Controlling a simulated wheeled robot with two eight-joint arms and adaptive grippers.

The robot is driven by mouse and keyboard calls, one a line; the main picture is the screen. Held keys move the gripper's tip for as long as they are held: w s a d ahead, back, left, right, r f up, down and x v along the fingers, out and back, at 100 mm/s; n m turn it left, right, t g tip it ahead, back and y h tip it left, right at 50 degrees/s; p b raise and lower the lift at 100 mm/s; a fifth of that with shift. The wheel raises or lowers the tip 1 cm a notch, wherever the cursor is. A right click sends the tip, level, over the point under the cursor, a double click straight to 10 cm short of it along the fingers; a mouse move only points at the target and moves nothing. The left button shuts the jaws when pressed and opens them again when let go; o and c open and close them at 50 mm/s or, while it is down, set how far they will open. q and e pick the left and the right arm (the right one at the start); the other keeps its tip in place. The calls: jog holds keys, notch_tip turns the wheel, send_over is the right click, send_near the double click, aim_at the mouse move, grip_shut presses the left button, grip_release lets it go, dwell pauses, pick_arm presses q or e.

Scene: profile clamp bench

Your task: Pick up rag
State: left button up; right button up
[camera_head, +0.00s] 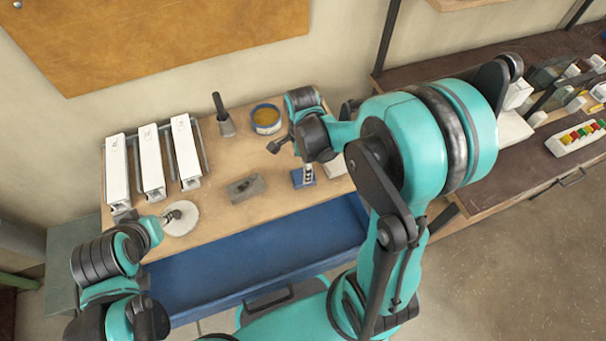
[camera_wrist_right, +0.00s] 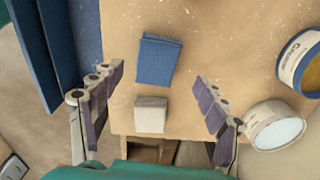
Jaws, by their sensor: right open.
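A folded blue cloth, which looks like the rag, lies on the wooden bench top in the right wrist view (camera_wrist_right: 158,58). In the head view the blue cloth (camera_head: 304,183) is partly covered by a finger of my right gripper. My right gripper (camera_head: 289,160) is open and empty above the bench. In the right wrist view its fingers (camera_wrist_right: 158,80) are spread to either side, with the cloth between and beyond them. My left gripper (camera_head: 174,214) is at the bench's left, by a pale round disc (camera_head: 184,222); its jaws are too small to read.
A small cream block (camera_wrist_right: 150,115) lies beside the cloth, near the bench edge. A blue-banded tin (camera_head: 266,120) and a pale round container (camera_wrist_right: 276,127) stand near the right gripper. White profiles (camera_head: 151,163), a grey block (camera_head: 246,187) and a dark-handled tool (camera_head: 224,120) occupy the bench.

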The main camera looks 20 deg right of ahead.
jog(key=f, duration=0.2)
jog(key=f+b, duration=0.1)
jog(key=f, duration=0.1)
jog(key=shift+s+d+f, duration=0.1)
jog(key=shift+s+f, duration=0.1)
jog(key=c, duration=1.2)
jog(key=shift+r, duration=0.1)
notch_tip(320, 180, up, 4)
jog(key=shift+r+p, duration=0.1)
jog(key=shift+p, duration=0.7)
jog(key=s+d+r+p, duration=0.3)
jog(key=s+d+r, duration=0.3)
jog(key=s, duration=0.4)
jog(key=shift+d+r, duration=0.2)
jog(key=shift+r, duration=0.15)
jog(key=shift+w, duration=0.1)
